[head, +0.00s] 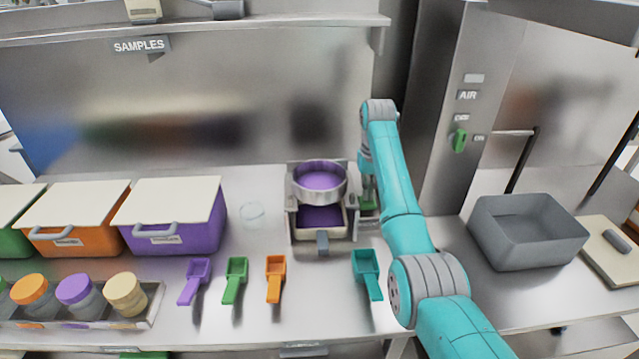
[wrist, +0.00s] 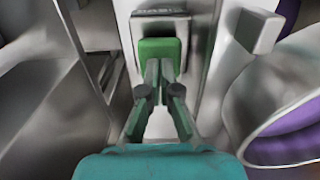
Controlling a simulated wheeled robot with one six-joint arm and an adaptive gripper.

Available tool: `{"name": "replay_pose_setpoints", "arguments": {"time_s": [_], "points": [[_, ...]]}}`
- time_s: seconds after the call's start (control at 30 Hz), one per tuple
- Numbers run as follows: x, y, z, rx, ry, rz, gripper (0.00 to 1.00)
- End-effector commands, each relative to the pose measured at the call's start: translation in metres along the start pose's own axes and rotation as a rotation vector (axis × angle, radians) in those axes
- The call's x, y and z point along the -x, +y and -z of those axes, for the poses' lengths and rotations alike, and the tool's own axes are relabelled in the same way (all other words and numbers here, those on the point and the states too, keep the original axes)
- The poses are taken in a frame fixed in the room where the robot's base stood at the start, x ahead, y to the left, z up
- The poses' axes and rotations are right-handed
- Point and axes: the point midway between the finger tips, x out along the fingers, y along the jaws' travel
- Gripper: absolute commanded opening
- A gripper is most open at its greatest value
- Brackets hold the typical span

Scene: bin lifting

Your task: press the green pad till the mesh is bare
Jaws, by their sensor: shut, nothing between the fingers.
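The green pad (wrist: 160,50) sits on a light-coloured housing in the wrist view. A bit of green also shows beside the arm in the head view (head: 368,207). My gripper (wrist: 161,66) is shut and empty, its fingertips at the near edge of the pad; I cannot tell if they touch it. In the head view the arm mostly hides it. The round metal sieve (head: 320,196) stands left of the pad, with purple material (head: 320,177) inside; the mesh is not visible. A tray below it holds more purple (head: 321,218).
Purple (head: 195,282), green (head: 235,280), orange (head: 275,278) and teal (head: 367,274) scoops lie in front. Lidded bins (head: 172,225) and a rack of jars (head: 80,295) are at left. A grey tub (head: 527,232) stands right, near the AIR panel (head: 468,96).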

Motion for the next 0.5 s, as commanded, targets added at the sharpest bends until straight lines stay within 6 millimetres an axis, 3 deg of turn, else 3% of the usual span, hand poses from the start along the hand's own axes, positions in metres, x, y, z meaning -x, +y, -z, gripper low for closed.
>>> {"name": "replay_pose_setpoints", "arguments": {"time_s": [0.5], "points": [[-0.016, 0.000, 0.000, 0.000, 0.001, 0.000, 0.00]]}}
